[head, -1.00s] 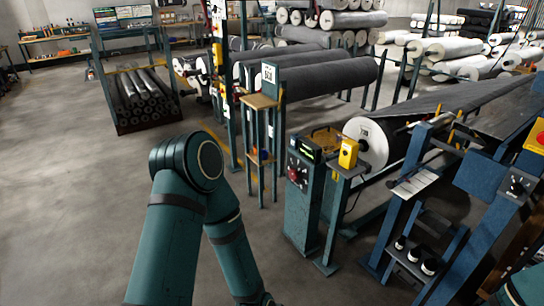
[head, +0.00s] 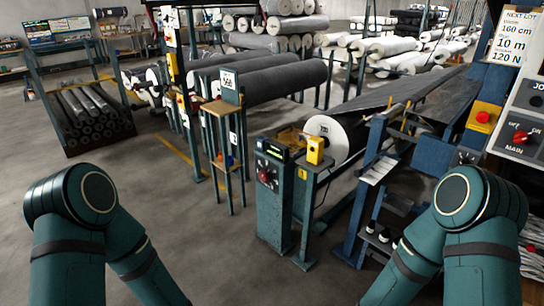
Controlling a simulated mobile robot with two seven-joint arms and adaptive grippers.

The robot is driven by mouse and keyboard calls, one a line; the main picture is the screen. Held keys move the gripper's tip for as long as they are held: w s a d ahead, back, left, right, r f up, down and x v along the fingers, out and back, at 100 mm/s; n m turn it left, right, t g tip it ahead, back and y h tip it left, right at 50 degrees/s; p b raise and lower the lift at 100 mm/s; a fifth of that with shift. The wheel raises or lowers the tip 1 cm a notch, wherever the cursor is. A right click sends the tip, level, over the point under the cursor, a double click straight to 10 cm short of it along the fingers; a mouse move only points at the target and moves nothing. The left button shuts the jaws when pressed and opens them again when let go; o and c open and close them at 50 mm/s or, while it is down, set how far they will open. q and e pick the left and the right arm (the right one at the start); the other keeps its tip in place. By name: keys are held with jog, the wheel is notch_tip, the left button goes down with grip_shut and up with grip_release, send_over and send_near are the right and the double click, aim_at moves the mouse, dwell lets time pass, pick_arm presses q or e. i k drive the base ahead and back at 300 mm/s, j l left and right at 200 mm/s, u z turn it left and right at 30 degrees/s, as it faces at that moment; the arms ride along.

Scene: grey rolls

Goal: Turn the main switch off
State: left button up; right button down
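The main switch (head: 521,137) is a red rotary knob on a pale panel at the far right edge of the head view, with the word MAIN printed below it. Its exact setting is too small to tell. A black knob under the letters JO sits above it on a dark plate, partly cut off by the picture edge. Both my arms show only as green upper links and elbows, one at lower left and one at lower right. Both grippers are out of view, so their distance from the switch cannot be seen.
A red button on a yellow box (head: 483,117) is left of the switch. A blue control post (head: 272,205) with a red knob stands mid-floor, beside a machine holding a large roll (head: 335,138). A rack of dark rolls (head: 91,118) stands left. Grey floor between is open.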

aim_at(519, 137)
jog(key=z, duration=1.75)
